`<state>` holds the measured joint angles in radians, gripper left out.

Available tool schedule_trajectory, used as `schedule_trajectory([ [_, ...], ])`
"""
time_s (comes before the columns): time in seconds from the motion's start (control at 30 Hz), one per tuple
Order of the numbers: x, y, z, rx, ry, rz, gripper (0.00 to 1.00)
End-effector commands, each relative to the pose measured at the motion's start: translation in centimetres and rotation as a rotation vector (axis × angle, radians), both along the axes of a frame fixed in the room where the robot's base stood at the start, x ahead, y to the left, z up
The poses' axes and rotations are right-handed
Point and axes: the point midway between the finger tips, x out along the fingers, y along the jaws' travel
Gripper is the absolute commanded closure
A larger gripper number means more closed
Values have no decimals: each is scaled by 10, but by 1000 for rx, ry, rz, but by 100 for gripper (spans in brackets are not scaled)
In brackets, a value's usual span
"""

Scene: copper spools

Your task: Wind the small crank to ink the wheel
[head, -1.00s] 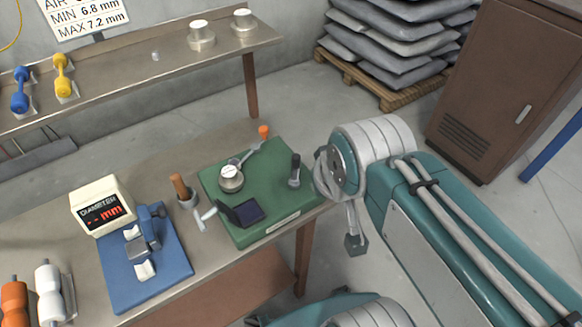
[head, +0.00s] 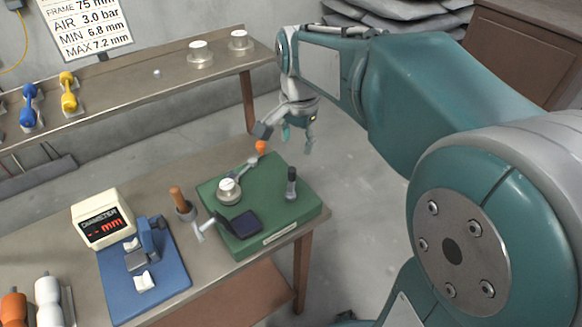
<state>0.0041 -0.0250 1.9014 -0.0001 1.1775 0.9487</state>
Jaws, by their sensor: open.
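A green base plate (head: 295,212) sits at the table's right end. On it are a silver round part (head: 228,191) with a lever ending in an orange knob (head: 262,147), a dark blue pad (head: 240,222), and an upright black handle (head: 291,184). A small pale grey crank (head: 203,229) sticks out at the plate's left side, beside the pad. I cannot tell for certain which part is the inking wheel. My gripper (head: 287,137) is open and empty, fingers pointing down, just right of the orange knob in the picture. I cannot tell whether they touch.
Left of the plate are a brown-handled tool (head: 180,199), a blue gauge stand (head: 148,275) and a diameter display (head: 100,218). A metal bench (head: 130,98) runs along the wall behind. Open floor lies right of the table; my arm covers much of the right side.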

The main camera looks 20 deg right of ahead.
Motion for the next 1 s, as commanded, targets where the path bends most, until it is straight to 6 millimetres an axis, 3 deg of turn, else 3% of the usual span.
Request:
schedule_trajectory([
  [0.1,25,2,-13,5,58,-123,35],
  [0.27,39,2,-21,7,91,-213,35],
  [0.47,40,2,-36,7,97,-224,35],
  [0.8,39,2,-98,6,98,-222,35],
  [1.0,39,2,-123,7,95,-221,35],
])
